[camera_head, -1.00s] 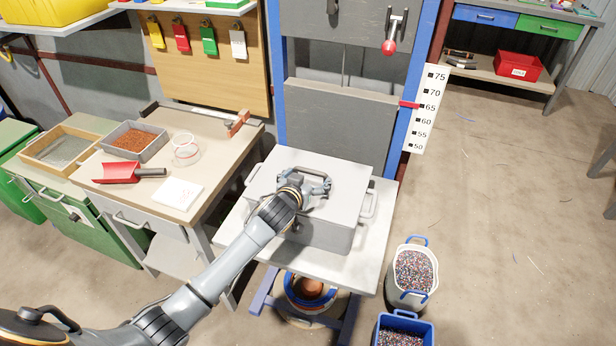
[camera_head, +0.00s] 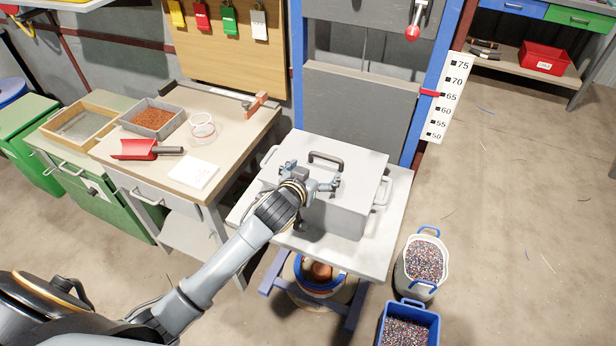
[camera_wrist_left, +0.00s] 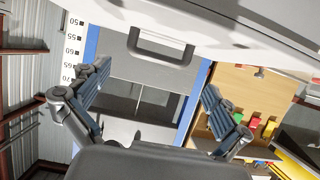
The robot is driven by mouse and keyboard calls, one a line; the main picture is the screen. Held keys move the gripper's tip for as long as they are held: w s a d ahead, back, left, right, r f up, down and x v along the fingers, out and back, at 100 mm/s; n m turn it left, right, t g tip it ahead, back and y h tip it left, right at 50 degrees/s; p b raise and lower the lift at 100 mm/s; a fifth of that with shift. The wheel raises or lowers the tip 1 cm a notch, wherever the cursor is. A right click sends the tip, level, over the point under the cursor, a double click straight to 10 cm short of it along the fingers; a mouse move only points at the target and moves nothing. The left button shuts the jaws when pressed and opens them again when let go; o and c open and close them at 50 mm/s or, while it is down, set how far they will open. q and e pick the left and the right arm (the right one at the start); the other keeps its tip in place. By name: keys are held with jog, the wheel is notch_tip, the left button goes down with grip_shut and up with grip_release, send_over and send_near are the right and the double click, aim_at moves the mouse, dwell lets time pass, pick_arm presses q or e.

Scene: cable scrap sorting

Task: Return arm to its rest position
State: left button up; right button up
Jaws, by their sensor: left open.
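My left arm comes in from the lower left of the head view. Its gripper (camera_head: 311,180) is open and empty, in front of and over the near part of a grey lidded box (camera_head: 358,162). The lid's dark handle (camera_head: 326,159) stands clear just beyond the gripper. In the left wrist view the two fingers (camera_wrist_left: 152,100) are spread wide with nothing between them, and the handle (camera_wrist_left: 160,45) shows beyond them. Whether the gripper touches the box is hard to tell. My right gripper is not in view.
The box stands on a light table (camera_head: 392,215) before a blue-framed press (camera_head: 358,110). To the left, a workbench (camera_head: 232,145) holds a red scoop (camera_head: 135,149), a grey tray (camera_head: 175,127) and a glass jar (camera_head: 202,127). Granule-filled bins (camera_head: 408,308) stand on the floor at right.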

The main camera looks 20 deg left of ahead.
pick_arm(q)
jog(key=s+f+m+g, duration=0.1)
jog(key=s+f+g, duration=0.15)
jog(key=s, duration=0.85)
jog(key=s+f+g, duration=0.2)
jog(key=s+g, duration=0.2)
jog(key=s, duration=0.8)
jog(key=s+f+m+g, duration=0.15)
jog(key=s+g, duration=0.25)
jog(key=s, duration=0.7)
notch_tip(320, 180, down, 29)
jog(key=s, duration=0.2)
jog(key=s+a+f+g, duration=0.2)
jog(key=s+a+f, duration=0.1)
jog(key=s+f, duration=1.1)
jog(key=shift+s+a, duration=0.15)
jog(key=shift+s, duration=1.05)
jog(key=shift+f+n, duration=0.1)
jog(key=shift+n, duration=0.15)
